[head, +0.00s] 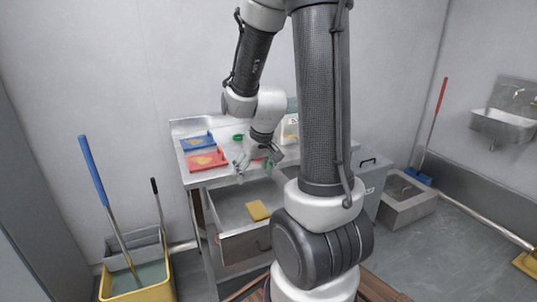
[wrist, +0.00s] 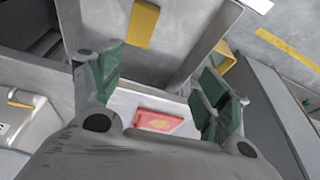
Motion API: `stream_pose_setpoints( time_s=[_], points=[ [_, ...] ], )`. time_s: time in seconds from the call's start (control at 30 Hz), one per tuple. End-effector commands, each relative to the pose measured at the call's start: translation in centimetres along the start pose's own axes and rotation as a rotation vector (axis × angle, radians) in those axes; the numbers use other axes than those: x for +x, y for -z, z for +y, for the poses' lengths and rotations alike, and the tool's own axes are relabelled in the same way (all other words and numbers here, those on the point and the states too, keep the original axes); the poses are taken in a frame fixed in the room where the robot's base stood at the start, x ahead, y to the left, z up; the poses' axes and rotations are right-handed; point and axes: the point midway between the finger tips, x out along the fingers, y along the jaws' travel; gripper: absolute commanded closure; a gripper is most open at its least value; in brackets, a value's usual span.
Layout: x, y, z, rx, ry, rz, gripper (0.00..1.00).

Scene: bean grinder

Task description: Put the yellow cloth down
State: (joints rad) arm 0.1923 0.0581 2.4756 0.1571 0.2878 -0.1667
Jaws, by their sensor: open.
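A yellow cloth (head: 258,210) lies flat in the open metal drawer (head: 232,243) below the worktop. In the wrist view the yellow cloth (wrist: 143,24) shows at the top, beyond the fingertips and apart from them. My gripper (head: 255,168) is above the front edge of the worktop, over the back of the drawer. In the wrist view my gripper (wrist: 162,62) has its green-padded fingers spread wide, with nothing between them.
A yellow mop bucket (head: 163,285) stands left of the drawer. A grey bin (head: 370,185) stands right.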

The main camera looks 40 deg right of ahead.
Motion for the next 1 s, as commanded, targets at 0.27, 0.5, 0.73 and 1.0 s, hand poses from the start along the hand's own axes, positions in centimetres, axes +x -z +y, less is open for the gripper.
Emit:
stream_pose_setpoints(
  time_s=[0.27, 0.5, 0.73, 1.0],
  points=[
    [-14.0, -4.2, -4.0, -0.113, 0.036, 0.04, 0.24],
    [-20.0, -9.4, -4.1, -0.157, 0.028, 0.049, 0.24],
    [-21.0, -10.8, -3.9, -0.163, 0.022, 0.046, 0.24],
    [-21.0, -10.7, -3.9, -0.163, 0.022, 0.047, 0.24]
  ],
)
